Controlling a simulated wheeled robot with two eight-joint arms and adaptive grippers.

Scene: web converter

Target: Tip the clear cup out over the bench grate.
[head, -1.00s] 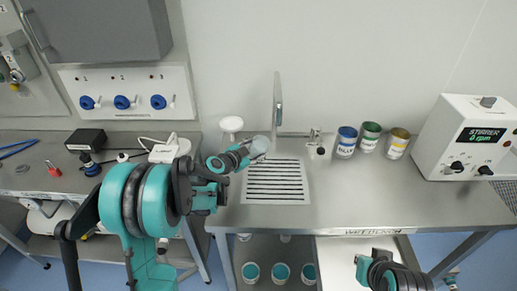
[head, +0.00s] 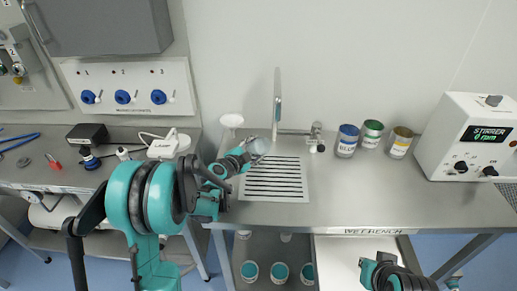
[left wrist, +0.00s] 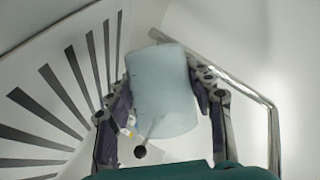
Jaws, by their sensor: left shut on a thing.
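The clear cup (head: 259,146) is in the jaws of my left gripper (head: 246,154), above the back left part of the bench grate (head: 275,180). In the left wrist view the cup (left wrist: 163,92) is a pale, see-through shape between the two fingers (left wrist: 163,110). The slotted grate (left wrist: 60,90) lies to its left there. The cup looks tilted in the head view, but I cannot tell how far. I cannot make out any contents or liquid running out. My right gripper (head: 372,270) is at the bottom edge, and its fingers are not clear.
A white funnel-like piece (head: 231,121) is behind my left gripper. Blue, green and yellow cans (head: 347,142) and a stirrer box (head: 467,140) stand to the right. The bench front right is clear.

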